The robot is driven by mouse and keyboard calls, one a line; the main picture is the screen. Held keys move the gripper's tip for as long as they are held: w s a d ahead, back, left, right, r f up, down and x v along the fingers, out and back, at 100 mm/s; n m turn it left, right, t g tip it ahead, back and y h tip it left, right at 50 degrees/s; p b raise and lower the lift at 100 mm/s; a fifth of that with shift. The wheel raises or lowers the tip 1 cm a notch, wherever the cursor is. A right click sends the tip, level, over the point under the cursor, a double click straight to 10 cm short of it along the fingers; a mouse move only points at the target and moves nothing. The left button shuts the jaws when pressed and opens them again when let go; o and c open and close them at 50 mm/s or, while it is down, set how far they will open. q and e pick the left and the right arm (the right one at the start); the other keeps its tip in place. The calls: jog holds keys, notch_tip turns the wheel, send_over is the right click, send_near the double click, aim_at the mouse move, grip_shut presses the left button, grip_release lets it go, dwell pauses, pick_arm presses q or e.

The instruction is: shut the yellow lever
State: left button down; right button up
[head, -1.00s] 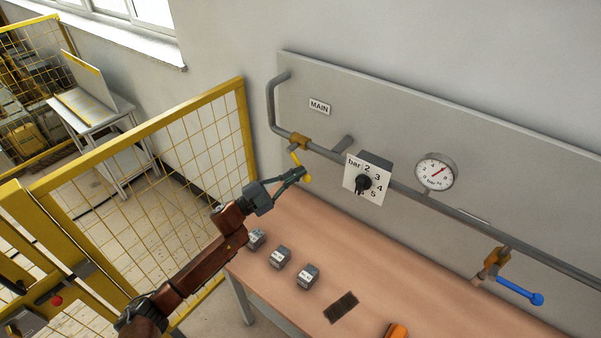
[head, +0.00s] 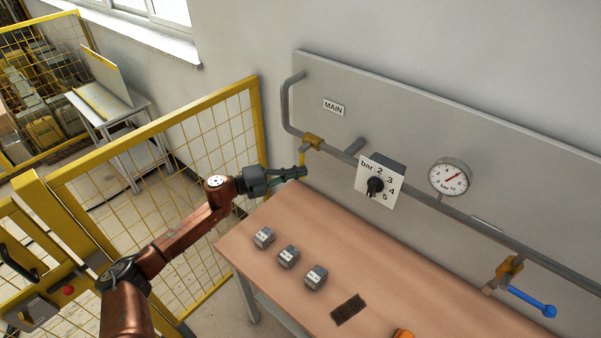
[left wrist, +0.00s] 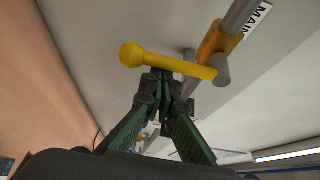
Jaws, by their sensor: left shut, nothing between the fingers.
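The yellow lever (head: 302,158) sits below the brass valve (head: 313,141) on the grey pipe, near the MAIN label. In the head view it points down, and its lower end is partly hidden by my left gripper (head: 301,173). In the left wrist view the lever (left wrist: 172,64) with its round knob lies across, just beyond the fingertips of my left gripper (left wrist: 160,78). The fingers are shut with nothing between them. The fingertips are at or against the lever's side near the knob; I cannot tell whether they touch. My right gripper is not in view.
The pipe carries a black pressure knob (head: 375,186), a gauge (head: 450,177) and a blue lever (head: 533,301). Below is a wooden table (head: 400,285) with several small grey blocks. A yellow mesh fence (head: 185,170) stands left of the table.

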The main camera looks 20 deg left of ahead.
pick_arm(q)
jog(key=shift+a, duration=0.1)
dwell(0.5)
jog(key=s+d+p, duration=0.2)
jog(key=d+p, duration=0.1)
jog(key=d, duration=0.1)
jog(key=b+v, duration=0.2)
jog(key=v, duration=0.8)
jog(key=shift+a, duration=0.2)
jog(key=shift+s+f, duration=0.1)
jog(key=shift+f, duration=0.1)
